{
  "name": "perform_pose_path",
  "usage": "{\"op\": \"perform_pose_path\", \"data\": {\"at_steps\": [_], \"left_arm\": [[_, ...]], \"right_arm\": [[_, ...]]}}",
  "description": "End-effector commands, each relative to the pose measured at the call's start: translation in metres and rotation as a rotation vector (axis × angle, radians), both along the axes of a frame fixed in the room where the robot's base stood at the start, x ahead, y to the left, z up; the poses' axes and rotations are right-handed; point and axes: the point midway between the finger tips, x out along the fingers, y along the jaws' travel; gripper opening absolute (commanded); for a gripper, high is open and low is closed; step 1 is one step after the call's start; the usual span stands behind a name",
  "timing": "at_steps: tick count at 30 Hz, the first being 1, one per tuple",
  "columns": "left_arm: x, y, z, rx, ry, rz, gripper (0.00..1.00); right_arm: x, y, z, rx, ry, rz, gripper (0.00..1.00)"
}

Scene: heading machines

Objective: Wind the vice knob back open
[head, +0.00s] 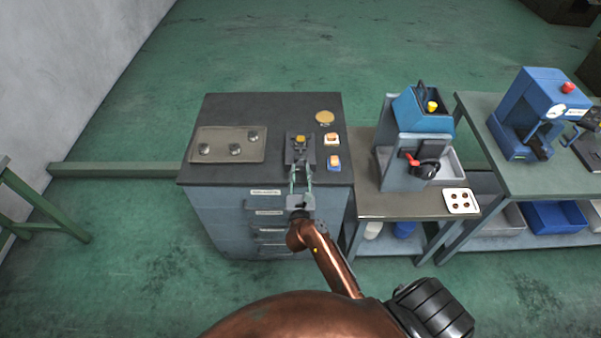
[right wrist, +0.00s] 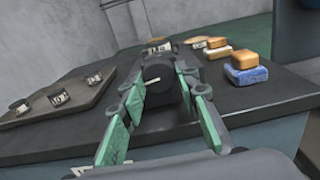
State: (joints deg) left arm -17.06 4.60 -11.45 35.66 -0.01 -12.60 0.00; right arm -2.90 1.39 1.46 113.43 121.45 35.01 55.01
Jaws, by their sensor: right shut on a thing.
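The vice (head: 300,147) is a small dark fixture near the front edge of the dark-topped drawer cabinet (head: 225,108), with an orange-yellow piece on its top. The vice knob (right wrist: 158,70) is a dark round piece facing me in the right wrist view. My right gripper (head: 301,170) reaches in from the front, and its green-padded fingers also show in the right wrist view (right wrist: 157,88). Its fingertips are shut on the knob, one on each side. The fingers partly hide the knob's sides. My left gripper is in neither view.
A tan tray (head: 225,158) with several small dark pieces lies to the left of the vice. Orange and blue blocks (head: 334,162) lie close on its right. A blue-grey machine (head: 415,140) stands on the lower bench at right. The cabinet's back area is clear.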

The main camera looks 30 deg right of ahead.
Motion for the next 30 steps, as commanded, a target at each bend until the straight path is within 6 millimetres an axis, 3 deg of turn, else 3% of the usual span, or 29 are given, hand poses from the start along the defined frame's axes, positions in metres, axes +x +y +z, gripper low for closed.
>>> {"op": "perform_pose_path", "data": {"at_steps": [7,17,30], "left_arm": [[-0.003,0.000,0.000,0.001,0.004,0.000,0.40],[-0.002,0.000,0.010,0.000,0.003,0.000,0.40],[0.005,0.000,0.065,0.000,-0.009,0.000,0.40]], "right_arm": [[0.000,0.000,0.000,0.000,0.000,0.000,0.06],[0.000,0.001,0.002,-0.039,0.024,0.001,0.05],[0.000,0.001,0.006,-0.318,0.199,0.002,0.05]]}}
